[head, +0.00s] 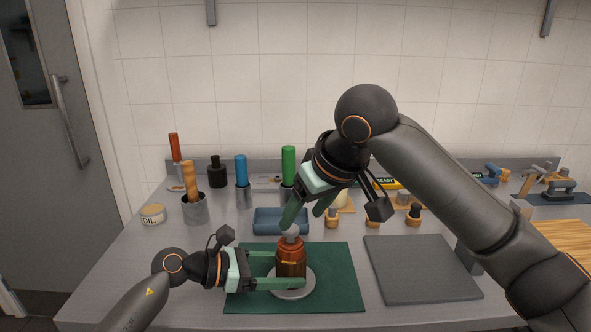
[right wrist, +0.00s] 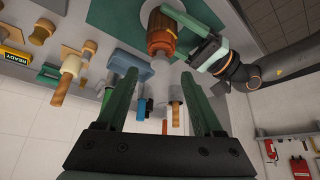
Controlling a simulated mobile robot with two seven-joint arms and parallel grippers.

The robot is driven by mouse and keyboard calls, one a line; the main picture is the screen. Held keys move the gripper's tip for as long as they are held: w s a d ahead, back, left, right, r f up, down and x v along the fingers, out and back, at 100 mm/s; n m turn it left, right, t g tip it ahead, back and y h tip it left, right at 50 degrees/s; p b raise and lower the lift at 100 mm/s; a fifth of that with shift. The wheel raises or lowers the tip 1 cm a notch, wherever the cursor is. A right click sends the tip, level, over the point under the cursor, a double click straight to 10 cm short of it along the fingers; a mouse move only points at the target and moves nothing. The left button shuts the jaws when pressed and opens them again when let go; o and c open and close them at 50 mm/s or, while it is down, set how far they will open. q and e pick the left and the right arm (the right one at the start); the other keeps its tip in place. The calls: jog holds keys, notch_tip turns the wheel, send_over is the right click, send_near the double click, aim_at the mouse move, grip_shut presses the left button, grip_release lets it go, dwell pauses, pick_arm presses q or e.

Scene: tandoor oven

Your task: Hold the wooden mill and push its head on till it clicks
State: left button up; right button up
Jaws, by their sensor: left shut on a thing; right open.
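The wooden mill (head: 291,264) stands upright on a round grey disc (head: 304,292) on a dark green mat (head: 342,270). It is dark brown below, orange-brown above, with a pale grey knob (head: 291,232) on top. My left gripper (head: 290,269) is shut on the mill's body from the left side. My right gripper (head: 306,217) is open above the mill, fingers pointing down toward the knob. In the right wrist view the mill (right wrist: 161,36) lies beyond the open fingers (right wrist: 160,85), with the knob between them. I cannot tell whether the head is fully seated.
A blue tray (head: 281,220) lies behind the mat. Utensil pots, including one with wooden handles (head: 195,208), and an oil tub (head: 152,214) stand at left. A grey board (head: 420,270) lies at right. Small wooden-topped pieces (head: 413,215) stand behind it.

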aim_at(296, 232)
jog(key=r, duration=0.1)
jog(key=r+n, duration=0.1)
jog(key=shift+w+d+r+n+g+y, duration=0.1)
jog(key=shift+d+r+n+g+y, duration=0.2)
jog(key=shift+d, duration=0.1)
jog(key=shift+c, duration=1.4)
jog(key=shift+r+n, duration=0.3)
jog(key=shift+c, duration=1.6)
jog(key=shift+w+a+f, duration=0.1)
jog(key=shift+w+f, duration=0.05)
jog(key=shift+f, duration=0.2)
jog(key=shift+c, duration=0.7)
jog(key=x, duration=0.4)
grip_shut()
jog(key=shift+x, duration=0.9)
jog(key=shift+a, duration=0.1)
